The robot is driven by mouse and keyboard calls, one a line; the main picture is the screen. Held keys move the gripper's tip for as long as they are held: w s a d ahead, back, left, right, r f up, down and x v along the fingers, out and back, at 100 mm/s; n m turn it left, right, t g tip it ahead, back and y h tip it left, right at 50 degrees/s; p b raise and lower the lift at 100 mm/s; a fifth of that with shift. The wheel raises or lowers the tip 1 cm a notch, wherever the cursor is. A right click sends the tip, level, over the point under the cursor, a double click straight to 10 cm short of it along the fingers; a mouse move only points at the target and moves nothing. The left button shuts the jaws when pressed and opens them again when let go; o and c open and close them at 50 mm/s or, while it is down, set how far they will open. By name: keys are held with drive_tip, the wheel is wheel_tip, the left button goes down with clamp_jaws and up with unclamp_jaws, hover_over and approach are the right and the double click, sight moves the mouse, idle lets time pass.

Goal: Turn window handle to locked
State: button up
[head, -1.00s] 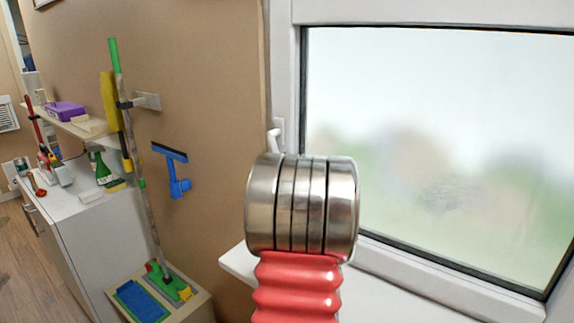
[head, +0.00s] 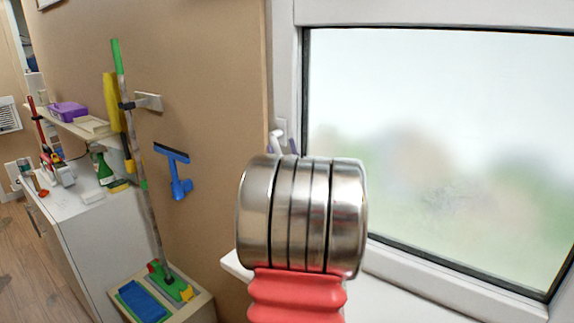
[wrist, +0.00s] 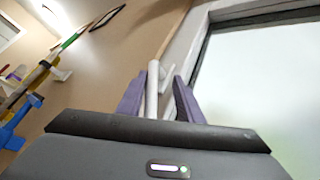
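The white window handle (wrist: 153,92) is on the window frame. In the wrist view it points down the picture, with its mount near the top. My gripper (wrist: 159,80) is open, its purple fingers on either side of the handle in the picture. The handle stands nearer the left finger. I cannot tell whether either finger touches it. In the head view only the top of the handle (head: 275,141) shows, and my metal arm link hides most of my gripper. A bit of purple finger shows right of the handle.
The frosted window (head: 440,150) fills the right side, with a white sill (head: 400,295) below. A blue squeegee (head: 176,172) hangs on the brown wall to the left. A mop, a shelf and a white cabinet (head: 110,235) stand farther left.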

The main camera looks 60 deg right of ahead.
sight(285, 128)
wheel_tip(285, 128, up, 6)
drive_tip(key=shift+s+f, duration=0.1)
drive_tip(key=shift+f, duration=0.05)
drive_tip(key=shift+s+r, duration=0.2)
drive_tip(key=shift+r, duration=0.4)
drive_tip(key=shift+w+d, duration=0.1)
drive_tip(key=shift+f, duration=0.1)
drive_tip(key=shift+c, duration=0.3)
